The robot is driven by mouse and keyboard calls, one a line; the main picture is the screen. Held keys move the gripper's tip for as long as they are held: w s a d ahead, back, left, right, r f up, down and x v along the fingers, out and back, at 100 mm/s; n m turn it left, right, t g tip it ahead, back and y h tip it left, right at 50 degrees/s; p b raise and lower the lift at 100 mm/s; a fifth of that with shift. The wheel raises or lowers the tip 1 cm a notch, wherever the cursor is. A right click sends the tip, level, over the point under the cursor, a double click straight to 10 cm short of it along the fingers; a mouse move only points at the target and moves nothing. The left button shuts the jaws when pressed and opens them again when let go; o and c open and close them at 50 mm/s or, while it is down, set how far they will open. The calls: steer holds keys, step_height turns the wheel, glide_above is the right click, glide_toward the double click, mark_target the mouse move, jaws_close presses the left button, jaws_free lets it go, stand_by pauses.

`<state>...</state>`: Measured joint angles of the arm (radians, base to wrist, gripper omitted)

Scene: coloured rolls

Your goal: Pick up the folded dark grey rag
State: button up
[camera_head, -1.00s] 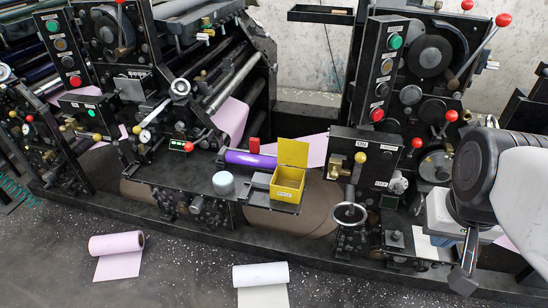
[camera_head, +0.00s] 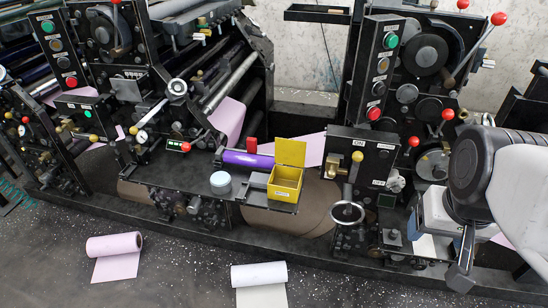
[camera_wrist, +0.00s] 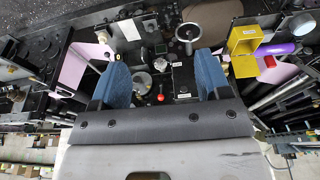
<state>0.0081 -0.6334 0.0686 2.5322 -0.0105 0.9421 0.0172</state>
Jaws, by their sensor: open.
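I cannot clearly make out the folded dark grey rag. A small dark grey patch (camera_head: 258,180) lies on the black ledge between the pale blue round tin and the yellow box in the head view; it may be the rag, but it is too small to tell. My gripper (camera_wrist: 162,58) is open and empty, with two blue fingers wide apart over machine parts. In the wrist view the yellow box (camera_wrist: 240,67) is to the right of the fingers. In the head view the gripper is at the right, apart from the ledge.
The ledge (camera_head: 165,181) also holds a purple roll (camera_head: 245,160), the pale blue tin (camera_head: 220,182) and the open yellow box (camera_head: 284,193). A lever and handwheel (camera_head: 347,212) stand between ledge and gripper. Pink (camera_head: 115,246) and white (camera_head: 259,276) rolls lie on the floor.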

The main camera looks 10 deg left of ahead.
steer(key=w+a+n, duration=0.2)
steer(key=w+a, duration=0.1)
steer(key=w, duration=0.4)
steer(key=w+a+n, duration=0.3)
steer(key=w, duration=0.4)
steer(key=n+g, duration=0.2)
steer(key=n, duration=1.1)
glide_above(261, 178)
step_height(261, 178, down, 29)
steer(key=shift+a+r, duration=0.1)
steer(key=shift+a, duration=0.05)
steer(key=shift+f+g, duration=0.3)
steer(key=shift+f, duration=0.1)
